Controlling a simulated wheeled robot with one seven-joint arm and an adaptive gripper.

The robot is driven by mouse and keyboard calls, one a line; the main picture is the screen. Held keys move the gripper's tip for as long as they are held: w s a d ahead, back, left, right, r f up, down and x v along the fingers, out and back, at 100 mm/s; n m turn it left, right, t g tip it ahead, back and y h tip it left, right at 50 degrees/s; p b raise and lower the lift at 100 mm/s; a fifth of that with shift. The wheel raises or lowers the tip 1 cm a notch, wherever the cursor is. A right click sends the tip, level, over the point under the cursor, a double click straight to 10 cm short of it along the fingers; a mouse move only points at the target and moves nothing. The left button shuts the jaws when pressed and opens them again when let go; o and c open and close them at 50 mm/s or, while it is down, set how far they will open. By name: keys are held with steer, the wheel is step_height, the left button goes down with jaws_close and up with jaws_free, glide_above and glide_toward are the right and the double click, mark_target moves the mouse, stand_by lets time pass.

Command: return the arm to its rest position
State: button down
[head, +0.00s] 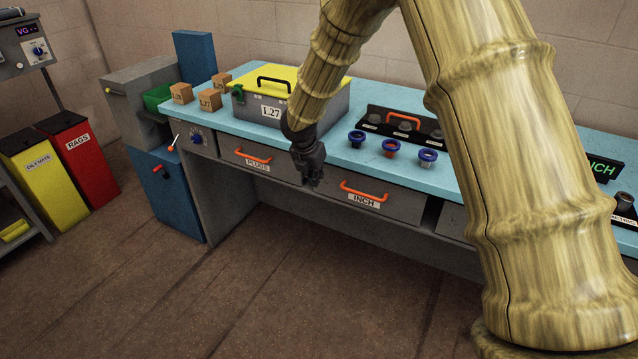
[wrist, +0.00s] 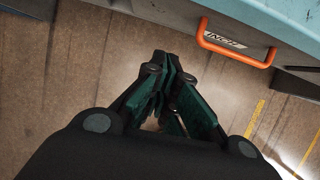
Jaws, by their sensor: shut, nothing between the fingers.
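My gripper (head: 314,180) hangs at the end of my bamboo-like arm, pointing down in front of the workbench's drawer fronts. In the head view it overlaps the gap between the PLUGS drawer (head: 225,152) and the INCH drawer (head: 341,199). In the wrist view my gripper (wrist: 170,65) has its fingertips together with nothing between them, and the brown floor lies beyond. The orange handle of the INCH drawer (wrist: 204,42) shows at the upper right of that view, apart from the fingers.
The blue benchtop (head: 345,170) carries a grey case with a yellow lid (head: 325,100), small boxes (head: 181,93), several blue-rimmed fittings (head: 390,147) and a black rack (head: 375,115). Yellow and red bins (head: 90,170) stand at the left. Floor (head: 300,290) before the bench is clear.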

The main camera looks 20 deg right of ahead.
steer(key=s+a+f+m+g+y, duration=0.1)
steer(key=s+a+f+m+y, duration=0.15)
steer(key=s+f+m, duration=0.65)
steer(key=s+a+f+m+g+y, duration=0.2)
steer(key=s+a+f+m, duration=0.1)
steer(key=s+f, duration=1.2)
steer(key=s+d+f+m, duration=0.1)
steer(key=s+f+m, duration=0.1)
steer(key=s+m, duration=0.3)
steer(key=s+d+f+m+h, duration=0.1)
steer(key=s+m, duration=0.4)
steer(key=s, duration=0.8)
steer(key=s+d+f+m, duration=0.3)
steer(key=s+f+m, duration=0.1)
steer(key=s, duration=0.5)
steer(key=shift+s+f+m, duration=0.2)
steer(key=shift+s+m, duration=0.2)
steer(key=shift+m, duration=0.3)
